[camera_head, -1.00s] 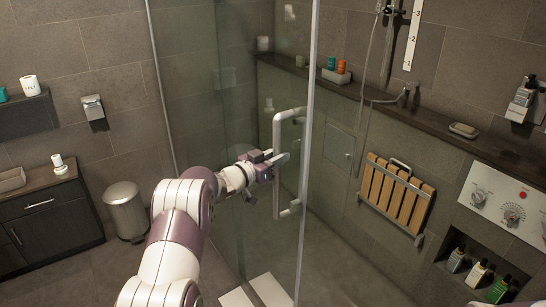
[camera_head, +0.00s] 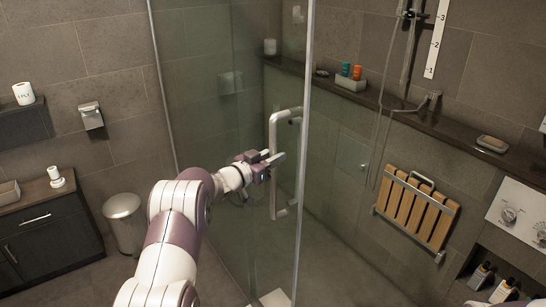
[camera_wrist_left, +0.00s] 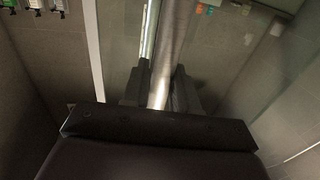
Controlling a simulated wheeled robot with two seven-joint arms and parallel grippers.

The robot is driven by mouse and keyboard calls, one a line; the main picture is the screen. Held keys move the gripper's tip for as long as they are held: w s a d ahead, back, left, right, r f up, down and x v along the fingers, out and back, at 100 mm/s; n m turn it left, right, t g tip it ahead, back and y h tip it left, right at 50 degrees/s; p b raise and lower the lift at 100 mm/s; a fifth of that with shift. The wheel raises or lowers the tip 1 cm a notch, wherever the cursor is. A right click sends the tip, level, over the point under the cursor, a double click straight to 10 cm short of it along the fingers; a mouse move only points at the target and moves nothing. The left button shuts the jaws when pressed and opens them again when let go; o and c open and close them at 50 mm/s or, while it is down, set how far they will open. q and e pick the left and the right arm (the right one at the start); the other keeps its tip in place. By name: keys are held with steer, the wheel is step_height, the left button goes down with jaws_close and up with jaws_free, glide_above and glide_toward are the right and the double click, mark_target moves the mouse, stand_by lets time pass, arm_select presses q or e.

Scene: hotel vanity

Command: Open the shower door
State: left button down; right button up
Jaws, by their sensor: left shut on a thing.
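The glass shower door (camera_head: 225,110) stands in the middle of the head view, with a metal edge strip on its right side. A long vertical bar handle (camera_head: 273,140) is mounted near that edge. My left gripper (camera_head: 274,160) reaches it from the left and is shut on the handle at about mid-height. In the left wrist view the handle (camera_wrist_left: 172,50) runs down between the two fingers (camera_wrist_left: 159,88). My right gripper is in neither view.
A folding wooden seat (camera_head: 418,210) hangs on the wall at right, below a dark ledge (camera_head: 450,131) with toiletries. A metal bin (camera_head: 124,219) and a dark cabinet (camera_head: 50,233) stand at left. Floor shows between the bin and the door.

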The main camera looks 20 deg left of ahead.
arm_select(q)
steer(key=shift+f, duration=0.2)
steer(key=c, duration=1.1)
jaws_free()
steer(key=shift+o, duration=0.3)
steer(key=shift+w+a, duration=0.1)
steer(key=shift+r, duration=0.1)
steer(key=b+v, duration=0.3)
steer(key=v, duration=0.9)
steer(key=shift+s, duration=0.35)
steer(key=shift+a, duration=0.1)
